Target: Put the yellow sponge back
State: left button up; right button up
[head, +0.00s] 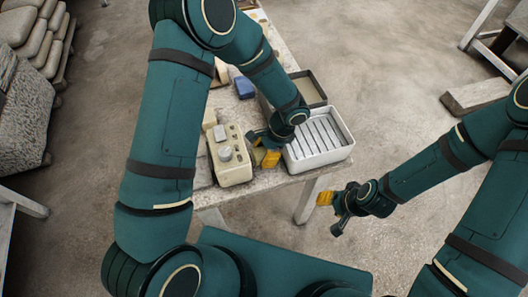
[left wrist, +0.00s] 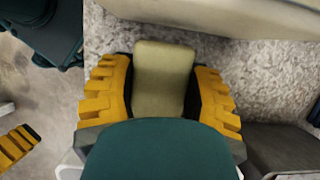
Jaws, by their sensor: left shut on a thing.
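The yellow sponge (left wrist: 163,80) is a dull olive-yellow block between the yellow finger pads of my left gripper (left wrist: 163,95) in the left wrist view. The pads touch or nearly touch its two sides. In the head view my left gripper (head: 267,157) is low at the table's near edge, between a beige appliance and a pale slatted tray; the sponge is hidden there by the gripper. Whether the sponge touches the table I cannot tell. My right gripper (head: 332,211) is empty, its fingers apart, beyond the table's edge at the right.
The beige appliance (head: 236,171) with a knob stands close left of my left gripper. The slatted tray (head: 335,157) is close right. Behind are a dark open box (head: 317,90) and a blue block (head: 244,87). The table (head: 283,190) is narrow; floor lies right of it.

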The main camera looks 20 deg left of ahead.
pick_arm(q)
jog(key=shift+s+f+b, duration=0.1)
jog(key=shift+f+b, duration=0.2)
jog(key=shift+f, duration=0.1)
jog(key=o, duration=1)
jog(key=shift+s+f, duration=0.1)
jog(key=shift+r+p, duration=0.3)
jog(key=shift+p, duration=0.05)
jog(key=p+v, duration=0.2)
jog(key=v, duration=1)
jog(key=shift+r, duration=0.45)
